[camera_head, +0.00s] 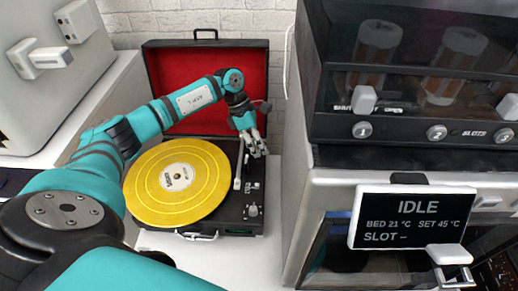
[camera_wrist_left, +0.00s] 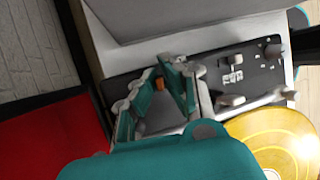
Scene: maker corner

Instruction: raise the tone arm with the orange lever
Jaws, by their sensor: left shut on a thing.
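The open record player (camera_head: 225,222) has a yellow record (camera_head: 180,180) on its platter; the record also shows in the left wrist view (camera_wrist_left: 280,142). The white tone arm (camera_head: 238,170) lies along the right side of the record. My left gripper (camera_head: 257,151) is low over the back right of the deck, beside the tone arm's rear end. In the left wrist view its fingers (camera_wrist_left: 176,68) close in around a small orange piece, the orange lever (camera_wrist_left: 159,84). The fingers hide most of the lever, and its tilt cannot be told. My right gripper is out of view.
The red-lined lid (camera_head: 170,75) stands open behind the deck. A machine with a screen reading IDLE (camera_head: 416,215) stands close on the right, and a grey case (camera_head: 45,60) on the left. A knob (camera_head: 252,210) sits at the deck's front right.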

